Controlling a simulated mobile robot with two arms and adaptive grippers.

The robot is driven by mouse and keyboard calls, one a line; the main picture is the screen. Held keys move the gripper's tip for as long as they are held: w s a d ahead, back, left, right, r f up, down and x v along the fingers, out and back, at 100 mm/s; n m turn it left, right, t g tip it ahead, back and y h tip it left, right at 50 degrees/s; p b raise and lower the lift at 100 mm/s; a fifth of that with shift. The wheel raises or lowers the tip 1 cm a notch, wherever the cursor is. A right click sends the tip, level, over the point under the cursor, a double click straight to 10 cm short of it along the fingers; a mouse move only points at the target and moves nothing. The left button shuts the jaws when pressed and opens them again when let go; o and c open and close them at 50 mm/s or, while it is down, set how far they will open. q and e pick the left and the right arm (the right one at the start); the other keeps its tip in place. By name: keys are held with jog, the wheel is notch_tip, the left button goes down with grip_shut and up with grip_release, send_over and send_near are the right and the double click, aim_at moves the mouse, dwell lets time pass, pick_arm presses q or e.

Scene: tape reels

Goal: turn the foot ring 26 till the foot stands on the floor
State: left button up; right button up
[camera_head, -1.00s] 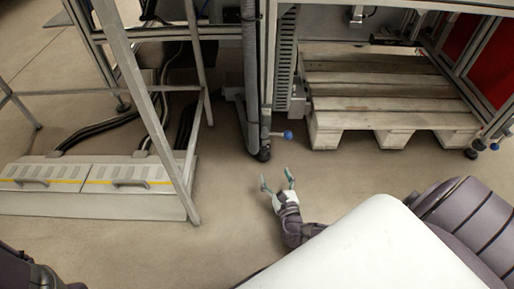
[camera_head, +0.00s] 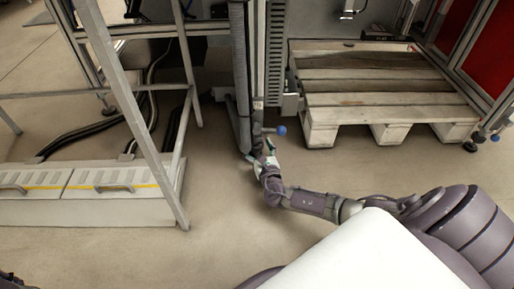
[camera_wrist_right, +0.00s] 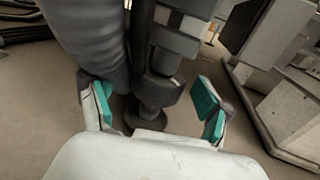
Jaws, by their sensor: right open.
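In the right wrist view, a dark ring (camera_wrist_right: 160,92) sits low on a dark post, with a stem and a round foot (camera_wrist_right: 145,120) below it. No number is readable. My right gripper (camera_wrist_right: 154,100) is open, its teal-padded fingers on either side of the post's bottom, with a visible gap on the right. In the head view, my right gripper (camera_head: 263,153) is at the base of the upright post (camera_head: 258,85) and hides most of the foot. I cannot tell whether the foot touches the floor.
A lever with a blue knob (camera_head: 281,130) sticks out just right of the post. A thick grey hose (camera_wrist_right: 88,40) runs close on the left. A wooden pallet (camera_head: 380,95) lies to the right, a pale step (camera_head: 95,212) to the left. The floor between is clear.

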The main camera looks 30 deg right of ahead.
jog(key=c, duration=1.2)
jog(key=shift+m+h, duration=0.3)
jog(key=h, duration=0.1)
jog(key=m+g+h+p, duration=0.1)
jog(key=shift+a+m+h, duration=0.2)
jog(key=shift+m+h, duration=0.1)
jog(key=shift+w+a+m+g+h+p, duration=0.1)
jog(key=shift+m+g+h+p, duration=0.2)
jog(key=shift+m+g+h, duration=0.65)
jog(key=m+g+h+b, duration=0.1)
jog(key=m+g+h, duration=0.2)
jog(key=h, duration=0.1)
jog(key=shift+w+f+g, duration=0.1)
jog(key=shift+w+g, duration=0.05)
jog(key=shift+g, duration=0.1)
jog(key=shift+o, duration=0.2)
jog(key=shift+a+m+g+h+b, duration=0.1)
jog(key=shift+m+g+h+b, duration=0.2)
jog(key=shift+m+g+h, duration=1.1)
jog(key=shift+g+y, duration=0.25)
jog(key=shift+g, duration=0.15)
